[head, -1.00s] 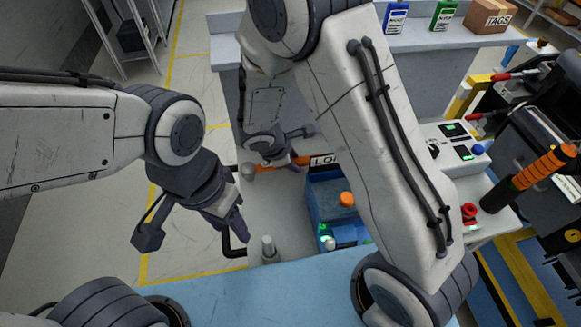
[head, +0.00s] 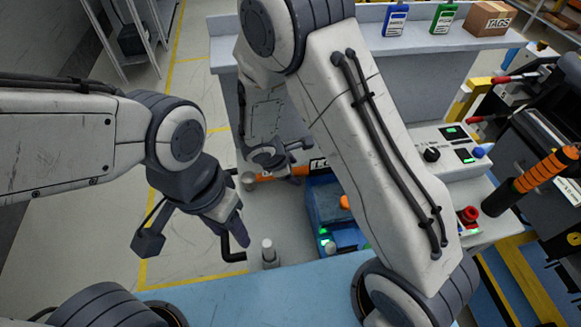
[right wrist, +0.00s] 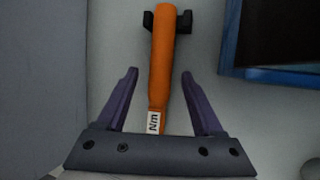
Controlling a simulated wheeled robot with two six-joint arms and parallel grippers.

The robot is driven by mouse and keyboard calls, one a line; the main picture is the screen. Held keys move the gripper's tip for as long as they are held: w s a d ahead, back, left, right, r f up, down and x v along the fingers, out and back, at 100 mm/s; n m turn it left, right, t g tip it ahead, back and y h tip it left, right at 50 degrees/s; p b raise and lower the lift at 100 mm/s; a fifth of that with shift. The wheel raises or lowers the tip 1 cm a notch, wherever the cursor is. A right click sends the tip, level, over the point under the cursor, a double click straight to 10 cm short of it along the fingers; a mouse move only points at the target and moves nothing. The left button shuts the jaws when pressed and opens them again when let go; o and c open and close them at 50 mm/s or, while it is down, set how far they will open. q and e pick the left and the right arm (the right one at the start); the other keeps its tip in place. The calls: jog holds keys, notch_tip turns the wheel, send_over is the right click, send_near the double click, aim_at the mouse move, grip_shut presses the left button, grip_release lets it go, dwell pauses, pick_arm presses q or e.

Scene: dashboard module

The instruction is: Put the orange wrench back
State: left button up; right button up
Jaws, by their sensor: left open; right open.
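The orange wrench (right wrist: 162,62), with a white "Nm" label, lies lengthwise on a grey surface in the right wrist view, with a black piece at its far end. In the head view an orange bar (head: 296,172) with a partly hidden label shows beside my right gripper. My right gripper (right wrist: 160,78) is open, its purple fingers on either side of the wrench with gaps to both. In the head view, my arm partly hides this gripper (head: 290,160). My left gripper (head: 194,238) is open and empty, away from the wrench.
A blue bin (head: 318,205) with an orange-topped item stands right of the orange bar. A control box (head: 455,150) with knobs and a red button (head: 468,216) is at right. A black-and-orange handle (head: 535,175) stands beside it. A grey post (head: 268,252) is near the front.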

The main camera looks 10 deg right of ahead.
jog(key=p+v, duration=0.1)
jog(key=v, duration=1.1)
jog(key=s+r+m+g+y, duration=0.1)
jog(key=s+r+m+y, duration=0.1)
jog(key=s, duration=0.4)
jog(key=s+a+r+m+g+y, duration=0.1)
jog(key=s+r+m, duration=0.3)
jog(key=s, duration=0.3)
jog(key=s+r+m+g+y, duration=0.1)
jog(key=s+r+m+y, duration=0.1)
jog(key=s, duration=0.5)
jog(key=shift+r+m+y, duration=0.3)
jog(key=shift+r+m, duration=0.6)
jog(key=shift+m, duration=0.1)
jog(key=shift+w+a, duration=0.1)
jog(key=shift+a, duration=0.05)
